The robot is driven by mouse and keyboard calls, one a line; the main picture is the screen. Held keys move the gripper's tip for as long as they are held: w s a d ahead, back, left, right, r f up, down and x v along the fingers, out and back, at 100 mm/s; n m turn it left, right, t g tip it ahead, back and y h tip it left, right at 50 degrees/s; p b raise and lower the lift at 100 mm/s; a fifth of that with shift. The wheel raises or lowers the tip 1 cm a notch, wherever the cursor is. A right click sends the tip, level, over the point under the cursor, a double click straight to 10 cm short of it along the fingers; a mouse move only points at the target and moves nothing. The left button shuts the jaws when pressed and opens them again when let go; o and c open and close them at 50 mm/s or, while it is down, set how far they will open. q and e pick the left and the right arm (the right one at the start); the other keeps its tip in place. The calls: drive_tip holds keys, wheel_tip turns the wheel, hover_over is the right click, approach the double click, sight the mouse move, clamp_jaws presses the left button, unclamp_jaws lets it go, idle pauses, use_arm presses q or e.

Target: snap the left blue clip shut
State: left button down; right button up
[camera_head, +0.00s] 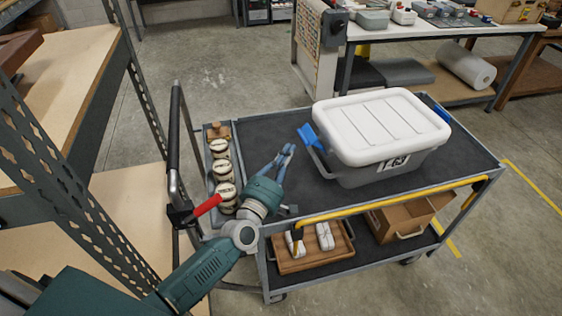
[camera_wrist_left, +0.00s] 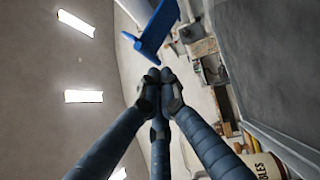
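A grey box with a white lid (camera_head: 381,122) stands on the top shelf of the cart. Its left blue clip (camera_head: 312,141) sticks outward from the box's left side, swung open. It also shows in the left wrist view (camera_wrist_left: 158,27), just beyond my fingertips and apart from them. The right blue clip (camera_head: 442,114) is partly seen at the lid's right end, and its state is hard to tell. My left gripper (camera_head: 289,149) is just left of the left clip, its dark blue fingers drawn together with nothing between them; they meet in the left wrist view (camera_wrist_left: 160,78). My right gripper is not in view.
Several labelled round tins (camera_head: 224,170) stand in a tray at the cart's left end, beside my left arm. A yellow rail (camera_head: 395,200) runs along the cart's front edge. A wooden tray (camera_head: 311,247) lies on the lower shelf. The top shelf's back is clear.

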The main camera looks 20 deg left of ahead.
use_arm(q)
drive_tip(key=shift+w+d+r, duration=0.15)
drive_tip(key=shift+w, duration=1.05)
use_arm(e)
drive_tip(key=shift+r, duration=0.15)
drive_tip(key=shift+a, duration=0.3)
use_arm(q)
drive_tip(key=shift+r, duration=0.15)
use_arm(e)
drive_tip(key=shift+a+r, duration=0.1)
use_arm(q)
drive_tip(key=shift+d+r, duration=0.1)
drive_tip(key=shift+r, duration=0.1)
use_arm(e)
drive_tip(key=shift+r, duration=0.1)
use_arm(q)
drive_tip(key=shift+r+p, duration=0.1)
drive_tip(key=shift+p, duration=0.2)
